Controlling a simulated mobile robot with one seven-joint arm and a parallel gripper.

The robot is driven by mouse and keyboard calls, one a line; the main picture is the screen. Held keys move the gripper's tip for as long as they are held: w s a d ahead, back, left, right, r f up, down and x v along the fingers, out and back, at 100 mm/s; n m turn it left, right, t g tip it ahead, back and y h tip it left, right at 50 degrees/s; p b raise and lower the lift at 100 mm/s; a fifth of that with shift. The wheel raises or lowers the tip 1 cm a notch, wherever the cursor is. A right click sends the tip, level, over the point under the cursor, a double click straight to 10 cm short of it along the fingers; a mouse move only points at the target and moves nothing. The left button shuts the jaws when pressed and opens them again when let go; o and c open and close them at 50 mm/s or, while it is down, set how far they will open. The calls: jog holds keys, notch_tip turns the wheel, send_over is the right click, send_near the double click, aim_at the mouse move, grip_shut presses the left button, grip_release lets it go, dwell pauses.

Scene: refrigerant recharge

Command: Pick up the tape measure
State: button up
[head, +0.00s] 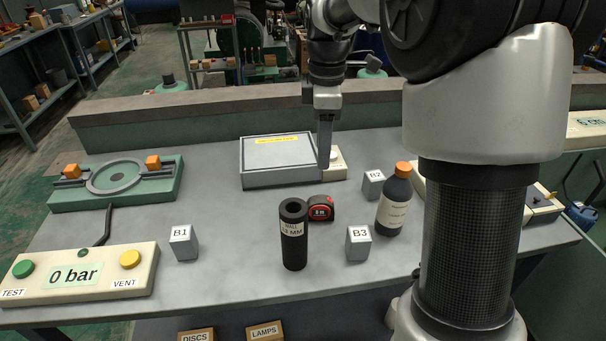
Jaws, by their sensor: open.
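The tape measure (321,209) is small, black and red, and lies on the grey table just behind and right of a black cylinder. The cylinder hides a little of its left side. My gripper (325,160) points down above and behind the tape measure, in front of the right part of a flat grey box. It holds nothing that I can see. Its fingers are seen nearly edge-on, so the gap between them is hard to make out.
The black cylinder (294,240) stands upright close to the tape measure. Blocks B2 (373,186) and B3 (358,245) and a brown bottle (394,205) with an orange cap stand to the right. The grey box (275,160) lies behind. Block B1 (184,243) and a pressure panel (80,277) are left.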

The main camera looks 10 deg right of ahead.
aim_at(321, 198)
notch_tip(321, 198, down, 12)
jog(key=b, duration=0.2)
jog(key=shift+f+b, duration=0.15)
jog(key=shift+b, duration=0.2)
jog(key=f, duration=0.1)
jog(key=f+b, duration=0.1)
jog(key=f, duration=0.3)
jog(key=shift+s+f+b, duration=0.15)
jog(key=shift+s+b, duration=0.1)
jog(key=shift+b, duration=0.05)
grip_shut()
